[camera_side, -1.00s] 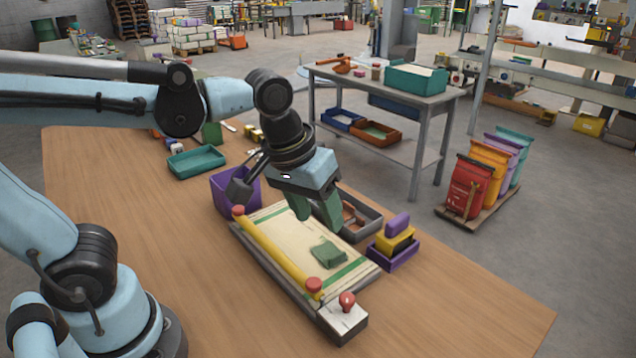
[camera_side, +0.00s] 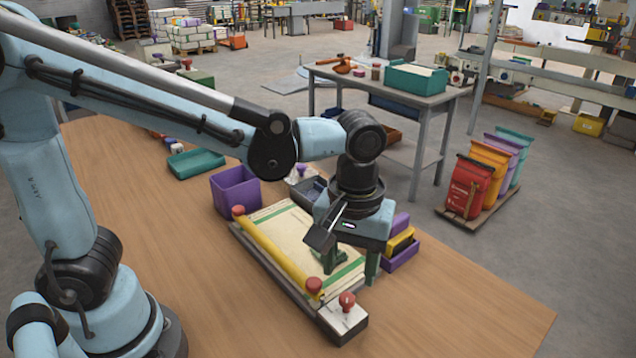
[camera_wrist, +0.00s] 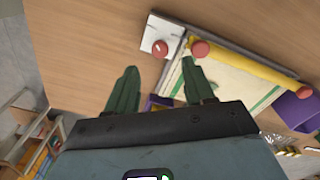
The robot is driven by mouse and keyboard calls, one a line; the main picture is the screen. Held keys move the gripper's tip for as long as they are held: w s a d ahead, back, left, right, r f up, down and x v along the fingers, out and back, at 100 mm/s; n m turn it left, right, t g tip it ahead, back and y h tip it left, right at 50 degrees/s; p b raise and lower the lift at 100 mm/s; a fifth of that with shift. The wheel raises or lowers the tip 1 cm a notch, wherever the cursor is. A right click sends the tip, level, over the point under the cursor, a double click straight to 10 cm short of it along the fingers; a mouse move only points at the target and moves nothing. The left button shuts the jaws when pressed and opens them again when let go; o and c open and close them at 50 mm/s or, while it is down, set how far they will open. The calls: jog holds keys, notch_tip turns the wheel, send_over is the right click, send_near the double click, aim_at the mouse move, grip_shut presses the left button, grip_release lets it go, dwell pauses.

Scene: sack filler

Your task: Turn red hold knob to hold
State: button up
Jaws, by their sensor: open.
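The red hold knob (camera_side: 347,299) stands on a white plate at the near end of the long sack fixture. It also shows in the wrist view (camera_wrist: 160,48), upper middle. A cream sack with green stripes (camera_side: 282,228) lies flat on the fixture under a yellow bar (camera_side: 272,250). My gripper (camera_side: 350,266) is open and empty, with its green fingers pointing down above the sack's near end. In the side view it is above and behind the knob, apart from it. In the wrist view the knob lies beyond the gap between the fingertips (camera_wrist: 160,72).
Red end knobs (camera_side: 314,285) (camera_side: 238,210) cap the yellow bar; the nearer is close to the hold knob. A purple bin (camera_side: 236,188) stands behind the fixture. A purple tray (camera_side: 402,256) with blocks is right of my gripper. The table's front is clear.

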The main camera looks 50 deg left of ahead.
aim_at(347, 297)
jog(key=shift+f, duration=3.05)
jog(key=shift+c, duration=0.3)
grip_shut()
